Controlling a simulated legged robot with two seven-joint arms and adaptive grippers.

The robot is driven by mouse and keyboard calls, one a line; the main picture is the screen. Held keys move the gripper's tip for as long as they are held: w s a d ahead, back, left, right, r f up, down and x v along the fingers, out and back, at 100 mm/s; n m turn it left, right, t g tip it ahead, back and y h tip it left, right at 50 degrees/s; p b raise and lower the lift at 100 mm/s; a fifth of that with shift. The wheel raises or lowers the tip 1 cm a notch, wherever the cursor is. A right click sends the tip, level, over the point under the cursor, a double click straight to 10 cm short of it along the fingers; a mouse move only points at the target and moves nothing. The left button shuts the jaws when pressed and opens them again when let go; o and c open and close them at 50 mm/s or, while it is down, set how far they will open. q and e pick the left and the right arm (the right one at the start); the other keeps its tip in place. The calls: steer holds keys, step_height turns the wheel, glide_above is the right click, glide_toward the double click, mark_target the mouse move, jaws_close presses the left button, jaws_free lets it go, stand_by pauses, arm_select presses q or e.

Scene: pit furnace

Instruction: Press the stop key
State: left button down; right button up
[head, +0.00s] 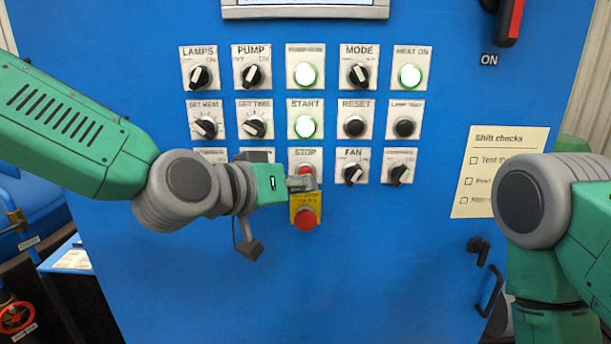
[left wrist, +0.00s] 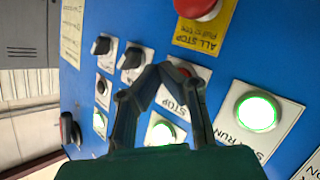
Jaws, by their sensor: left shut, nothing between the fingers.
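The stop key (head: 306,169) is a red button on a white plate marked STOP (head: 305,153), in the middle of the third row of the blue panel. Only its upper part shows in the head view. My left gripper (head: 304,183) is shut and empty, its tips right in front of the key. In the left wrist view the shut fingertips (left wrist: 176,68) cover most of the key, and the STOP plate (left wrist: 170,101) shows between and beside the fingers. I cannot tell whether the tips touch the key. My right gripper is out of view.
A red ALL STOP button (head: 306,218) on a yellow plate sits just below the stop key. The lit START button (head: 305,126) is just above. The FAN knob (head: 353,173) is to the right. A paper checklist (head: 497,170) hangs farther right.

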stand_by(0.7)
arm_select(q)
steer(key=shift+w, duration=0.35)
steer(key=shift+w+r, duration=0.1)
steer(key=shift+w, duration=0.3)
stand_by(0.6)
steer(key=shift+s, duration=0.8)
steer(key=shift+s, duration=0.1)
steer(key=shift+s, duration=2.4)
